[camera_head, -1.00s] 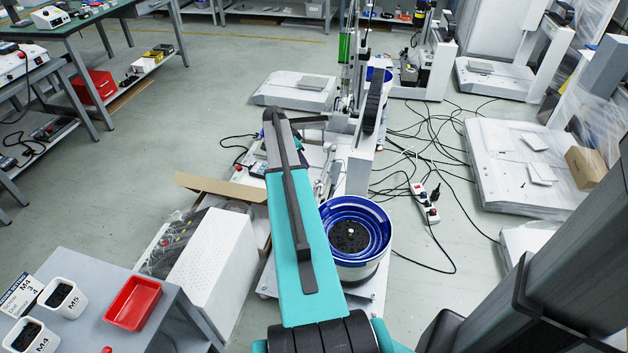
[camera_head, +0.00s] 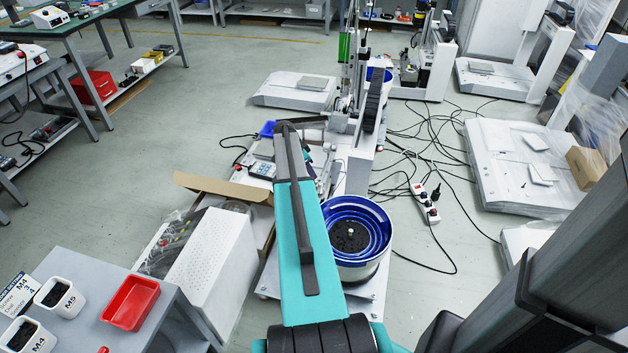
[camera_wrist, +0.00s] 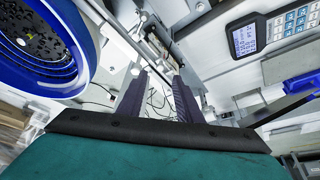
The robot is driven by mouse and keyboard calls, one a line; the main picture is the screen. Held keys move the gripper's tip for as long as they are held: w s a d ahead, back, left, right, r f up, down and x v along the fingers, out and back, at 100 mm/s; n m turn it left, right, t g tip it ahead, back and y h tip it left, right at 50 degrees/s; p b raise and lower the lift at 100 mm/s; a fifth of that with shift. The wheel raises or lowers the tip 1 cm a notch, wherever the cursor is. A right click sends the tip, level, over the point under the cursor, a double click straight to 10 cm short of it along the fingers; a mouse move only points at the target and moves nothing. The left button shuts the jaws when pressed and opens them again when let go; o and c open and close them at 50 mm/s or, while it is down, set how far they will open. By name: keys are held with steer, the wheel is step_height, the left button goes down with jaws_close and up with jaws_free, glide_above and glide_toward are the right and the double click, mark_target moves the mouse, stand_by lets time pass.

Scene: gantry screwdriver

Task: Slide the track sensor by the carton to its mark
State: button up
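The open cardboard carton (camera_head: 225,188) lies left of my arm in the head view, with its flap spread beside the white perforated box. In the wrist view, my gripper (camera_wrist: 158,88) has its two dark fingers apart, with cables and pale machine parts seen between and beyond them. Nothing shows held between the fingers.
A blue-lined feeder bowl (camera_head: 357,237) stands right of my arm and also fills the upper left of the wrist view (camera_wrist: 45,45). A keypad controller (camera_wrist: 265,35) and a blue bin (camera_wrist: 300,86) lie at right there. Cables and a power strip (camera_head: 425,203) cover the floor.

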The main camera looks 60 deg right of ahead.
mark_target(316, 181)
steer(key=shift+b+x, duration=0.4)
steer(key=shift+x, duration=2.55)
jaws_close()
